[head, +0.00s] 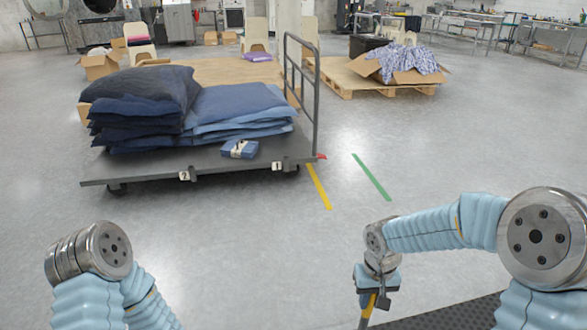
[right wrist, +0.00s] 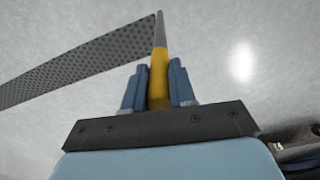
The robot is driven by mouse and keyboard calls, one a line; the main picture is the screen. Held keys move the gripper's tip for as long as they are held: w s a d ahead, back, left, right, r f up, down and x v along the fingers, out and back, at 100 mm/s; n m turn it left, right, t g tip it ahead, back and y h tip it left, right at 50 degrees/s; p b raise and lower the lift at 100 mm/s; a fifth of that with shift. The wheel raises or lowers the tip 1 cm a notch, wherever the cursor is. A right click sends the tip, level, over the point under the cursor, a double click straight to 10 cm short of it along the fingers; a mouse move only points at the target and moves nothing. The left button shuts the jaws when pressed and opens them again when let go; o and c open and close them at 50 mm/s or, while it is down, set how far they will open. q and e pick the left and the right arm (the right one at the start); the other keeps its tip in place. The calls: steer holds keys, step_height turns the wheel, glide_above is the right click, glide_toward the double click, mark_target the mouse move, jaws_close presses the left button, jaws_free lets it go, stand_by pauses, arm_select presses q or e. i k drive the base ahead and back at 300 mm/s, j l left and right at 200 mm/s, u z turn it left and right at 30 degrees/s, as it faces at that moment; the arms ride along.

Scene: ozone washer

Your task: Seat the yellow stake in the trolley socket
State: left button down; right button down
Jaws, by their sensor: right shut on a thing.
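My right gripper (head: 374,288) is shut on the yellow stake (head: 367,307), low at the right of the head view. In the right wrist view the stake (right wrist: 159,62) stands between the two blue fingers of this gripper (right wrist: 159,88); it is yellow with a grey far end. The trolley (head: 140,174) is a grey flat cart at the upper left, well apart from the stake. Its near edge carries brackets tagged 1 (head: 278,166) and 2 (head: 184,176); their openings are too small to make out. My left gripper is not in view.
Folded blue cloth (head: 240,105) and a small blue bundle (head: 240,149) lie on the trolley, with an upright rail (head: 316,95) at its right end. Open floor with a yellow strip (head: 319,188) and a green strip (head: 372,177) lies between. A dark mat (head: 450,315) is at lower right.

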mark_target(157, 122)
steer(key=i, duration=1.05)
steer(key=i+u, duration=0.15)
steer(key=i, duration=0.95)
steer(key=i+l, duration=0.15)
steer(key=i, duration=0.9)
steer(key=j+u, duration=0.05)
